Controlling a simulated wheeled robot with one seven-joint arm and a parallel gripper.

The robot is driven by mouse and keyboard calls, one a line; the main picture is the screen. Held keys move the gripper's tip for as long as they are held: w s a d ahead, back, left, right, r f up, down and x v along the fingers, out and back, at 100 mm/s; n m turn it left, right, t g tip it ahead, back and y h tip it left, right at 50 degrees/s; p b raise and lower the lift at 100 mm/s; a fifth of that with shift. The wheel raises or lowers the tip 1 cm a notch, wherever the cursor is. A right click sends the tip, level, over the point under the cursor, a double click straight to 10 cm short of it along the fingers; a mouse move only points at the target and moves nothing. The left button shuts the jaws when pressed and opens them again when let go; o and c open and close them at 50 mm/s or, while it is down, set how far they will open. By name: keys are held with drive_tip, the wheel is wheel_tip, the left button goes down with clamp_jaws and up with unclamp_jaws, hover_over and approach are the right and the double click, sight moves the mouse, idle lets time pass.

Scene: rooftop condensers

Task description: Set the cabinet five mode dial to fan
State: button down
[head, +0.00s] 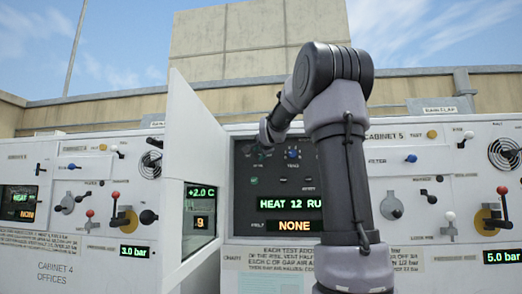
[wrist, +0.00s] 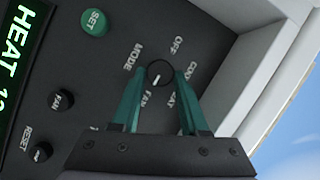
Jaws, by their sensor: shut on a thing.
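The mode dial (wrist: 159,73) is a small round black knob with a white pointer mark, on the dark panel of cabinet five. OFF, COOL, HEAT and FAN are printed around it, HEAT partly hidden by a finger. The mark points down and slightly left in the wrist view, roughly toward FAN; its exact setting is hard to tell. My gripper (wrist: 160,77) has its teal fingers on both sides of the dial, shut on it. In the head view my arm reaches into the recess and hides the dial. The display (head: 290,202) reads HEAT 12 RU.
The white cabinet door (head: 194,150) stands open left of the recess. A green SET button (wrist: 94,22), a FAN knob (wrist: 61,100) and a RESET knob (wrist: 41,151) are on the same panel. Cabinet four (head: 66,215) stands at the left.

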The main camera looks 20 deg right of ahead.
drive_tip(key=shift+d+r, duration=0.1)
drive_tip(key=shift+c, duration=2.1)
unclamp_jaws()
drive_tip(key=v, duration=1.1)
